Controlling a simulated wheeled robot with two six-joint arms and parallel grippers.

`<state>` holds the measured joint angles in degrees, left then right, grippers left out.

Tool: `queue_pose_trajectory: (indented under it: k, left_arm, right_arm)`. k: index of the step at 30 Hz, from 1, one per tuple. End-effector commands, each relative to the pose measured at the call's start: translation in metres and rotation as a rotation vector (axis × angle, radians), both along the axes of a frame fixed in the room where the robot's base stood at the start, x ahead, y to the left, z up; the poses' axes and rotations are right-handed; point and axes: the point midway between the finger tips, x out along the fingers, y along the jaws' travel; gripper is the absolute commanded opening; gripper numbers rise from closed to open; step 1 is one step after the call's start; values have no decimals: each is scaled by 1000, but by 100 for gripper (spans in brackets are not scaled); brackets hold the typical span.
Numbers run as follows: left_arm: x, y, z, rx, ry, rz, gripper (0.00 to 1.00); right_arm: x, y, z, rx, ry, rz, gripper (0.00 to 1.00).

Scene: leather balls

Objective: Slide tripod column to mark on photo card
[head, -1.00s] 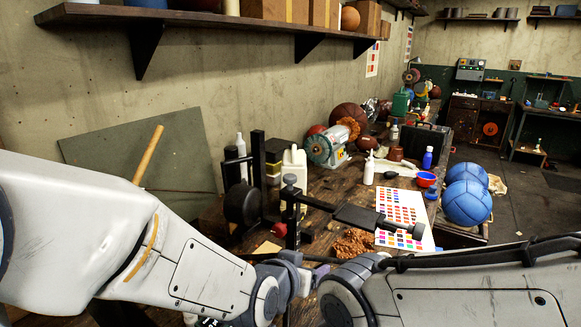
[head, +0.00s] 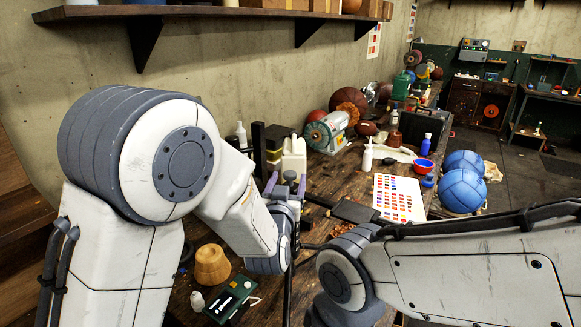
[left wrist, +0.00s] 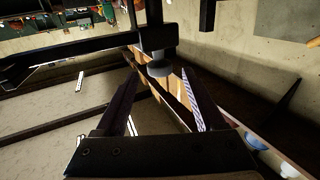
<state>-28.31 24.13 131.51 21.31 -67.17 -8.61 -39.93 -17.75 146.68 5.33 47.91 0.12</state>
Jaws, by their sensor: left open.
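The dark tripod column stands at the front of the bench, with a grey round knob (head: 290,176) at its top and a flat black plate (head: 355,212) on a side arm. The photo card (head: 399,198), a white sheet with rows of colour patches, lies on the bench to the right of the plate. My left gripper (head: 285,185) is open at the knob, with purple fingers on either side of it. In the left wrist view, the knob (left wrist: 160,68) shows between and beyond the open fingers. Contact cannot be told. My left arm hides part of the column. My right gripper is out of view.
A teal grinder (head: 327,130) and a white jug (head: 293,158) stand behind. A wooden piece (head: 211,266) and green board (head: 232,300) lie in front.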

Motion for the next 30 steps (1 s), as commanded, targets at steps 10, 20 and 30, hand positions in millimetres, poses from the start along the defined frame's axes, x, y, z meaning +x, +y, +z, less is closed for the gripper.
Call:
queue_pose_trajectory:
  k: [10,20,30]
  left_arm:
    - [35,-5,0,0,1,1,71]
    - [36,-5,0,0,1,0,44]
    - [35,-5,0,0,1,0,0]
  right_arm:
    - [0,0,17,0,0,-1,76]
    - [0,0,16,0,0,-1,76]
    - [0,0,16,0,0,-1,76]
